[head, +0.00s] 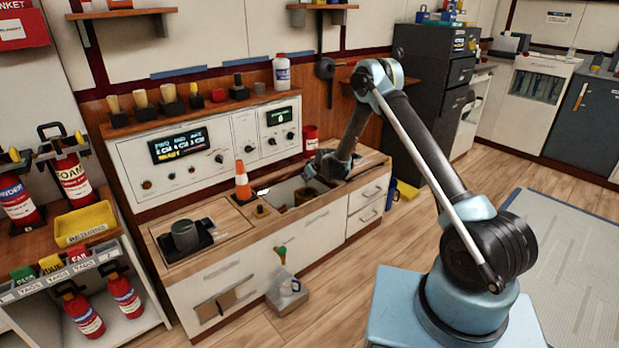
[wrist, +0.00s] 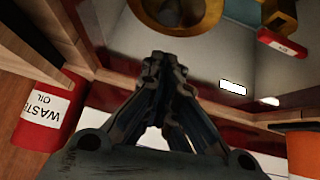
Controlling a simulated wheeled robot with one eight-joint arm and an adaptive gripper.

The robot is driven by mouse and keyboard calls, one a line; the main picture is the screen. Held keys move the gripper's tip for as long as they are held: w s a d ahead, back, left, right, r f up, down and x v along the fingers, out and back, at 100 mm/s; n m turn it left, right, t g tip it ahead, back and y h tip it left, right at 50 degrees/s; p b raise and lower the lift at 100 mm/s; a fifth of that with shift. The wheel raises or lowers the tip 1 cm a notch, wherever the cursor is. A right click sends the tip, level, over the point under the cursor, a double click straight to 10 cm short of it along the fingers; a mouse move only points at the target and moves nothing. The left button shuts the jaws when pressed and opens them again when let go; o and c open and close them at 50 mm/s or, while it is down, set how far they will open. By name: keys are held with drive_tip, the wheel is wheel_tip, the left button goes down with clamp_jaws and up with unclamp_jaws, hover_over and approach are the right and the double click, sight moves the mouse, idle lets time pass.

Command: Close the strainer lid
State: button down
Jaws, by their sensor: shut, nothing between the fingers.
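A brass, round strainer-like fitting (head: 305,196) sits in the light recessed basin of the counter in the head view. In the wrist view a brass ring (wrist: 180,14) with a dark opening shows at the top edge, partly cut off. I cannot make out a separate lid or its angle. My gripper (head: 318,168) is over the back of the basin, close to the fitting; its tips are hard to see there. In the wrist view my gripper (wrist: 163,62) has its fingers together and empty, pointing toward the brass ring, with a gap that I cannot judge.
A red waste oil can (wrist: 48,112) stands close at the left in the wrist view. An orange cone (head: 242,182) stands left of the basin. A control panel (head: 205,145) rises behind the counter.

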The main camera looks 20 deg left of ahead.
hover_over(308, 193)
drive_tip(key=shift+w+a+f, duration=0.15)
drive_tip(key=shift+a+f, duration=0.05)
drive_tip(key=shift+f, duration=0.85)
drive_tip(key=shift+w+a+f, duration=0.15)
drive_tip(key=shift+f, duration=0.85)
drive_tip(key=shift+f, duration=0.1)
drive_tip(key=shift+s+d+f, duration=0.25)
drive_tip(key=shift+d+f, duration=0.1)
drive_tip(key=shift+f, duration=0.25)
drive_tip(key=shift+d, duration=0.1)
